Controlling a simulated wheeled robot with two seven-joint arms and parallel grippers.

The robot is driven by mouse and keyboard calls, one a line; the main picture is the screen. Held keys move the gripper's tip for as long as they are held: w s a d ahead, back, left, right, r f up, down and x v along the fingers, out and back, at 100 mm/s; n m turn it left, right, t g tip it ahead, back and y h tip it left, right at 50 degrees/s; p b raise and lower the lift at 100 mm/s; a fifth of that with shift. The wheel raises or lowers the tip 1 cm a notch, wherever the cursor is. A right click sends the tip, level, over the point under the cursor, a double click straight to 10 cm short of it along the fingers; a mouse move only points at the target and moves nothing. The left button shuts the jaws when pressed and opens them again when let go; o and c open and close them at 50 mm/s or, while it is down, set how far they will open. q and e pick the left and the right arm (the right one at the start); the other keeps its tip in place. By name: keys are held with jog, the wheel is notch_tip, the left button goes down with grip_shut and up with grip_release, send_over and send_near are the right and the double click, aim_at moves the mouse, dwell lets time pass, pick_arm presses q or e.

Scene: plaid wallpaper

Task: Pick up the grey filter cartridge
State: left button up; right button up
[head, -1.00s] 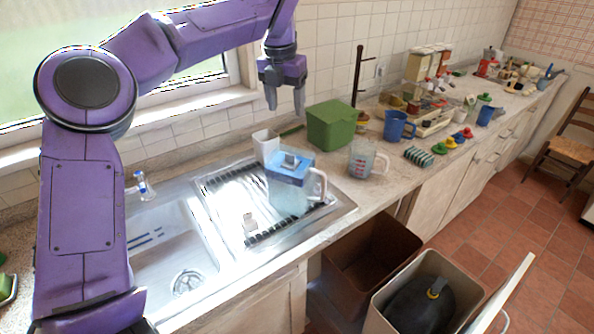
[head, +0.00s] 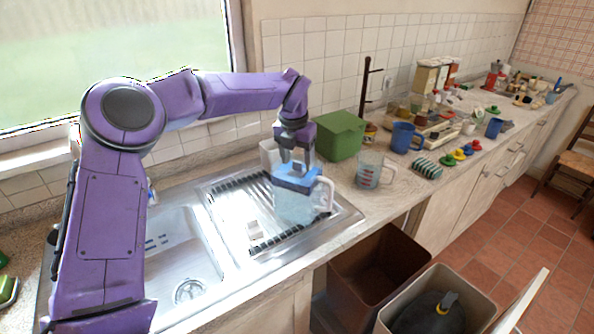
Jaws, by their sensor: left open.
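A clear pitcher (head: 296,207) with a blue lid (head: 297,182) stands on the steel draining board. A small grey piece on top of the lid, which looks like the filter cartridge, is mostly hidden by my left gripper (head: 296,160). The gripper points down right above the lid, its jaws open at the piece; whether they touch it I cannot tell. My right gripper is not in view.
A white container (head: 269,153) and a green box (head: 338,135) stand behind the pitcher. A glass measuring jug (head: 370,170) and a blue mug (head: 403,138) are to the right. The sink (head: 180,255) is left. Open bins (head: 374,265) stand below the counter front.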

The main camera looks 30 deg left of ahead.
pick_arm(q)
jog(key=shift+f, duration=0.15)
grip_shut()
